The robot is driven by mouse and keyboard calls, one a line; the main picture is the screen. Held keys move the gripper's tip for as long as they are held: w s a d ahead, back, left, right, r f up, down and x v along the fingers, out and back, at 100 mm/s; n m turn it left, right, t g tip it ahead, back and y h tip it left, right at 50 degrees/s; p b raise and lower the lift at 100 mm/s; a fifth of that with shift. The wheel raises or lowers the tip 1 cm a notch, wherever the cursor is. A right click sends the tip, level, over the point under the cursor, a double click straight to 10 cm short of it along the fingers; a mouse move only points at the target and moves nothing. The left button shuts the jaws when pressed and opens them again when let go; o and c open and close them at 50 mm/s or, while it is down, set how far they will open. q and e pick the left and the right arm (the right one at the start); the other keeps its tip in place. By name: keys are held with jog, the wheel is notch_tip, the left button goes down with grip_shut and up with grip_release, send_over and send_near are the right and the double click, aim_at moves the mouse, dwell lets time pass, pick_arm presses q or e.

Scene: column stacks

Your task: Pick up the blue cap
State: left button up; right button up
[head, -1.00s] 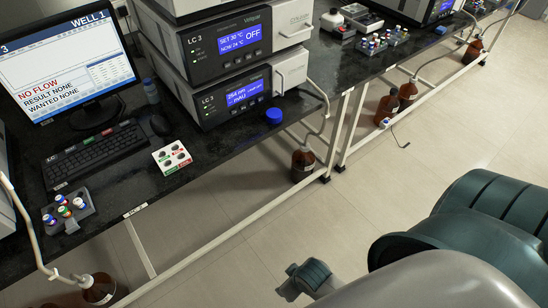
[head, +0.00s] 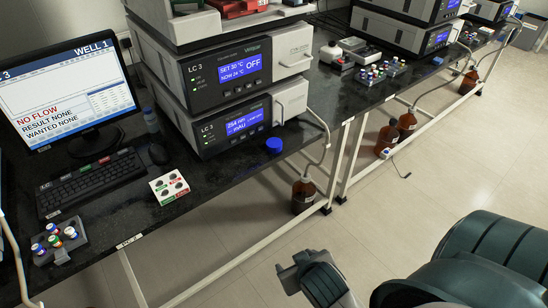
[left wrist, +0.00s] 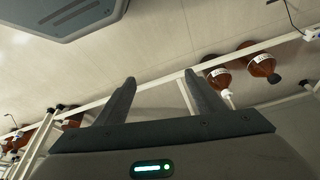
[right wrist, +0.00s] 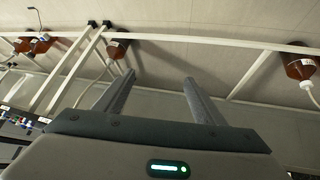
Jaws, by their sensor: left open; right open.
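The blue cap (head: 274,145) sits on the black bench top, near its front edge, just right of the lower LC 3 unit. My right gripper (head: 286,274) is low in the head view, over the floor in front of the bench and well apart from the cap. In the right wrist view its two fingers (right wrist: 158,88) stand apart with nothing between them. My left gripper shows only in the left wrist view, where its fingers (left wrist: 160,92) are apart and empty. The cap is not seen in either wrist view.
The LC 3 stack (head: 225,95) stands left of the cap, with a hose (head: 322,125) to its right. A keypad card (head: 169,187), a keyboard (head: 92,182) and a vial rack (head: 62,242) lie further left. A brown bottle (head: 303,195) stands under the bench.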

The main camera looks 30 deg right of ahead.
aim_at(276, 144)
pick_arm(q)
notch_tip(276, 144, down, 23)
jog(key=s+d+t, duration=0.1)
jog(key=s+d, duration=0.1)
jog(key=shift+h, duration=0.3)
pick_arm(e)
jog(key=w+d+r+m+t+h, duration=0.2)
jog(key=w+r, duration=0.4)
jog(key=w, duration=0.3)
jog(key=w+d+r+m+t+h, duration=0.2)
jog(key=w+d+r+t+h, duration=0.1)
jog(key=w+d+r+t, duration=0.2)
jog(key=w+r, duration=0.2)
jog(key=w, duration=0.2)
jog(key=shift+r+m, duration=0.25)
jog(key=shift+m, duration=0.05)
pick_arm(q)
jog(key=shift+s, duration=0.1)
pick_arm(e)
jog(key=shift+w+d, duration=0.1)
jog(key=shift+w, duration=0.05)
pick_arm(q)
jog(key=shift+w+d+r+t+h+p, duration=0.3)
jog(key=shift+w+d+r+t+p, duration=0.35)
jog(key=shift+d+r+t+p, duration=0.35)
pick_arm(e)
jog(key=x, duration=1.2)
jog(key=shift+r, duration=0.25)
pick_arm(q)
jog(key=shift+f, duration=0.1)
